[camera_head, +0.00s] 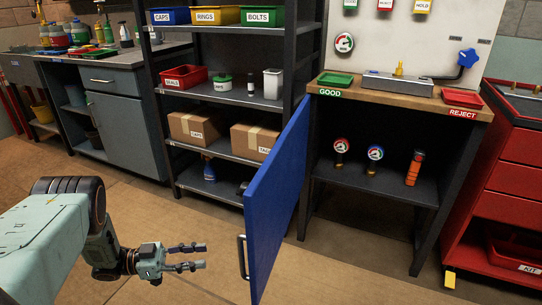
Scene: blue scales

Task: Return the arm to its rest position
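My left arm comes in from the lower left. Its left gripper (196,257) is open and empty, with two dark fingers apart and pointing right. The fingers do not appear to touch the handle. My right gripper is not in the picture.
The blue door stands out towards me beside the workbench (400,101), which bears a green GOOD tray (336,79) and a red REJECT tray (463,98). Gauges (375,153) stand on its lower shelf. A red cabinet (510,160) is at right. Floor below the rack is clear.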

